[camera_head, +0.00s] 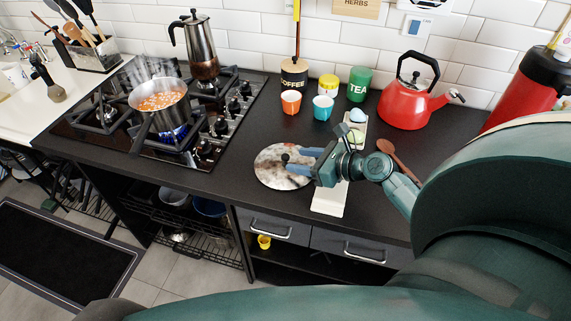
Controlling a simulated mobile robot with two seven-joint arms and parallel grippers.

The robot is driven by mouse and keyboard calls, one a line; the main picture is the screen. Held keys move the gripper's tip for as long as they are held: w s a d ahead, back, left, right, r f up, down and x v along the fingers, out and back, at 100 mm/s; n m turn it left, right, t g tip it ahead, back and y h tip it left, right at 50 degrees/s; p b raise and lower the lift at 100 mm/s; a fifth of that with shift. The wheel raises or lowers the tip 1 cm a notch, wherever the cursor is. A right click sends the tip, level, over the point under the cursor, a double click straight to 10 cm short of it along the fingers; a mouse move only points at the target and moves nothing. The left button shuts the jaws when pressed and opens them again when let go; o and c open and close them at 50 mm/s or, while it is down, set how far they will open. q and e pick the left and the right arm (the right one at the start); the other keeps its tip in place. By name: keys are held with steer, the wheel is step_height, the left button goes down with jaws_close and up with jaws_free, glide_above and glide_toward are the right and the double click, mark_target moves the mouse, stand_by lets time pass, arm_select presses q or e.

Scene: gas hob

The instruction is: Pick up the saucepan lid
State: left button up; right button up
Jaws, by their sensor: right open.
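The saucepan lid (272,175) is a round disc with a mottled, reflective surface, lying flat on the dark counter (229,181). A small dark knob (285,158) stands at its middle. My right gripper (294,161) comes in from the right, low over the lid. Its two fingers are open and point left, with the knob at or close to the fingertips; I cannot tell whether they touch it. A steaming saucepan (158,108) with orange food sits over a blue flame on the hob. My left gripper is not in view.
A white board (328,203) lies under my right gripper. A moka pot (202,55) is on the hob. Counter left of the lid is clear.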

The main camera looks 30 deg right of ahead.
mark_target(293, 160)
steer(key=shift+x, duration=1.55)
steer(key=shift+c, duration=0.5)
jaws_close()
